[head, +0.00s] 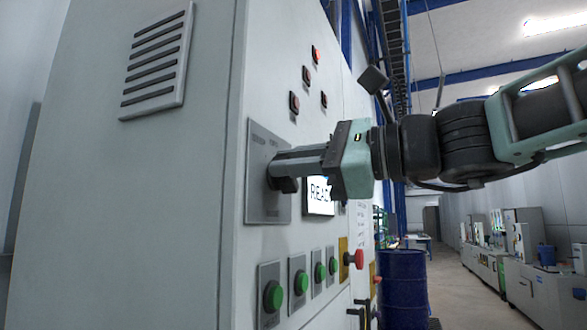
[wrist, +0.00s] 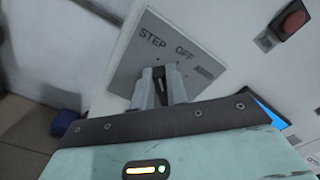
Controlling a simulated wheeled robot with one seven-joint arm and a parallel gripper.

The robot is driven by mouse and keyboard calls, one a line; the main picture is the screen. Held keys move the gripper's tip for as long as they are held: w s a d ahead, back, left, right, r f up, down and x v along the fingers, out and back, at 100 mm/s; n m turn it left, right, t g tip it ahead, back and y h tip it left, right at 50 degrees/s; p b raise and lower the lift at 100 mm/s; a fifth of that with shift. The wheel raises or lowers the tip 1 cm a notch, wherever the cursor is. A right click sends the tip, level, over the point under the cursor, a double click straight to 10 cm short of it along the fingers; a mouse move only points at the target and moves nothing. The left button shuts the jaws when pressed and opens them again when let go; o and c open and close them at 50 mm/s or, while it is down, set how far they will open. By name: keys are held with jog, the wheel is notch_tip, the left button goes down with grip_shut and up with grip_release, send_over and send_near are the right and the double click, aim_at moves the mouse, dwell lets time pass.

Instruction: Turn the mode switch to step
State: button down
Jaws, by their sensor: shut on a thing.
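The mode switch is a dark knob (wrist: 159,76) on a grey plate (head: 262,208) on the cabinet front. In the wrist view the plate (wrist: 136,62) carries the words STEP and OFF and a third label that is hard to read. My gripper (head: 278,172) reaches in from the right and is shut on the knob. In the wrist view its two fingers (wrist: 160,88) stand on either side of the knob and hide most of it. A pale mark shows on the knob, but I cannot tell exactly which label it points to.
A READY display (head: 320,196) sits right behind my gripper. Green buttons (head: 273,296) line the panel below, with a red button (head: 355,259) beside them. Red lamps (head: 316,55) are above. A blue drum (head: 403,285) stands beyond the cabinet.

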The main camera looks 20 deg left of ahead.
jog(key=c, duration=1.4)
grip_release()
jog(key=shift+d, duration=0.1)
jog(key=s+d+b, duration=0.1)
jog(key=d+b, duration=0.3)
jog(key=d, duration=1.3)
jog(key=shift+s+d, duration=0.15)
